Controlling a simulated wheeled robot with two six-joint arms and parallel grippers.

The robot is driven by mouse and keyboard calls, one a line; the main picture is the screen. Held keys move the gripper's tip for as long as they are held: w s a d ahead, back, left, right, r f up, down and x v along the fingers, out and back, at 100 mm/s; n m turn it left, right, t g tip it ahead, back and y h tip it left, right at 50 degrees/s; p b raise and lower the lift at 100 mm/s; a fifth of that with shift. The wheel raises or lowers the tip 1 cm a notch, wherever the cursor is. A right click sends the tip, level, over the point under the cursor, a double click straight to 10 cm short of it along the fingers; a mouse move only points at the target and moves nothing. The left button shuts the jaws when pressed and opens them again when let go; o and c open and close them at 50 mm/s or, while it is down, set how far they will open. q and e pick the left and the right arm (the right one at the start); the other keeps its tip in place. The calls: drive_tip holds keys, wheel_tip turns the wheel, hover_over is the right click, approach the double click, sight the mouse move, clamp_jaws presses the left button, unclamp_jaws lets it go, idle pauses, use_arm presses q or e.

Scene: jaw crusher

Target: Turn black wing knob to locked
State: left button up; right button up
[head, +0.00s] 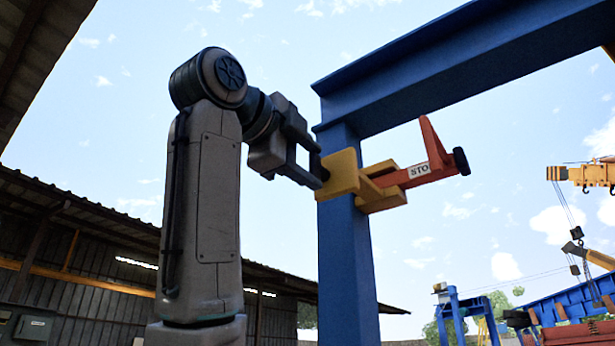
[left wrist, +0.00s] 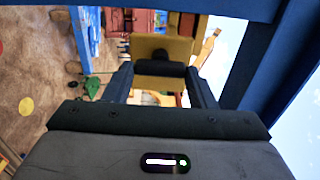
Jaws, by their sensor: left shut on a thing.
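The black wing knob (left wrist: 160,68) shows in the left wrist view as a dark bar between my finger ends, in front of a yellow bracket (left wrist: 163,46). My left gripper (left wrist: 160,72) is shut on it. In the head view my left gripper (head: 318,172) reaches in from the left to the near side of the yellow bracket (head: 342,172) on a blue post; the knob is mostly hidden there by the fingers. I see no lock marking. My right gripper is not in view.
An orange-red arm (head: 408,175) lettered "STO", with a black end piece (head: 461,161), projects right from the bracket. The blue post (head: 347,265) and overhead beam (head: 440,75) stand close to my gripper.

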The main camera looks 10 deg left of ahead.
use_arm(q)
drive_tip(key=shift+f, duration=0.1)
drive_tip(key=o, duration=1)
drive_tip(key=shift+s, duration=0.1)
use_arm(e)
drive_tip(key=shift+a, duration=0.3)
use_arm(q)
drive_tip(key=shift+s+a+b, duration=0.2)
drive_tip(key=shift+s+b, duration=0.15)
drive_tip(key=shift+s, duration=0.1)
drive_tip(key=shift+b+v, duration=1.45)
drive_tip(key=shift+v, duration=3.4)
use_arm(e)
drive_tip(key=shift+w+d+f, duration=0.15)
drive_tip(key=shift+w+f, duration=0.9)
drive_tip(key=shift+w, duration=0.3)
